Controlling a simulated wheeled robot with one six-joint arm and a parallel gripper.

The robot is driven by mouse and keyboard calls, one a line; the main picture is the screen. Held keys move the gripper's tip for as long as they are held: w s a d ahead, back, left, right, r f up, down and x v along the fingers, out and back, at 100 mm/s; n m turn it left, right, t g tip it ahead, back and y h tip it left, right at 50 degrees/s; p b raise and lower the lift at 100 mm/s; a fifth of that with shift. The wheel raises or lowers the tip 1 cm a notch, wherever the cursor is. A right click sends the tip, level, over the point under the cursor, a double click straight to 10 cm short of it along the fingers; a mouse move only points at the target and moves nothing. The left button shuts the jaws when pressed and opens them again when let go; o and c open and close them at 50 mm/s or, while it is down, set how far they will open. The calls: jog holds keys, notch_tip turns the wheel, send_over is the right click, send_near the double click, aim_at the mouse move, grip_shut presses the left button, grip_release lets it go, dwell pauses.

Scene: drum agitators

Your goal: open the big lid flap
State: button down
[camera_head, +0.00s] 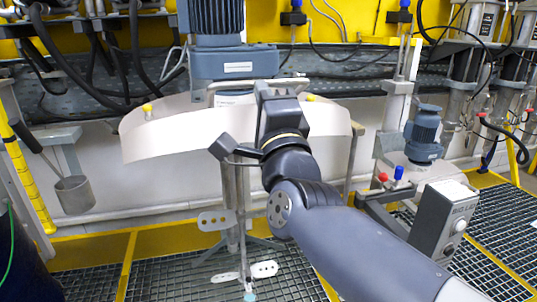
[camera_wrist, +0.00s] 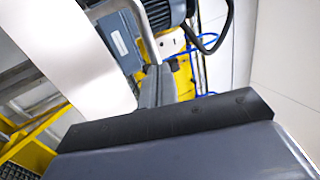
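The big lid flap (camera_head: 165,130) is a pale, curved, drum-shaped cover below the blue agitator motor in the head view. Its pale surface also fills the upper left of the wrist view (camera_wrist: 75,50). A pale bar (camera_head: 240,84) runs along its top by the motor base. In the wrist view the two grey fingers (camera_wrist: 158,72) lie side by side with no clear gap.
The blue motor (camera_head: 232,62) stands close to my gripper and shows in the wrist view (camera_wrist: 122,42). The agitator shaft with paddles (camera_head: 240,220) hangs below the lid. A smaller blue motor (camera_head: 423,130) and a grey control box (camera_head: 445,215) stand right. A metal cup (camera_head: 73,194) is left.

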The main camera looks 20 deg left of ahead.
jog(key=w+r+p, duration=0.1)
jog(key=r+p, duration=0.1)
jog(key=p, duration=0.1)
jog(key=w+a+r+g+p, duration=0.1)
jog(key=r+p, duration=0.1)
jog(key=p, duration=0.1)
jog(key=r+g+h+p, duration=0.1)
jog(key=p, duration=0.2)
jog(key=shift+w+a+r, duration=0.35)
jog(key=shift+w+r, duration=0.05)
jog(key=w+a+r+g+p, duration=0.1)
jog(key=w+a+r+p, duration=0.3)
jog(key=w+p, duration=0.3)
jog(key=w+a+r+g+h+p, duration=0.1)
jog(key=w+a+r+p, duration=0.2)
jog(key=w+a+p, duration=0.2)
jog(key=shift+w+r+h+p, duration=0.35)
jog(key=shift+w+p, duration=0.95)
jog(key=shift+p, duration=0.55)
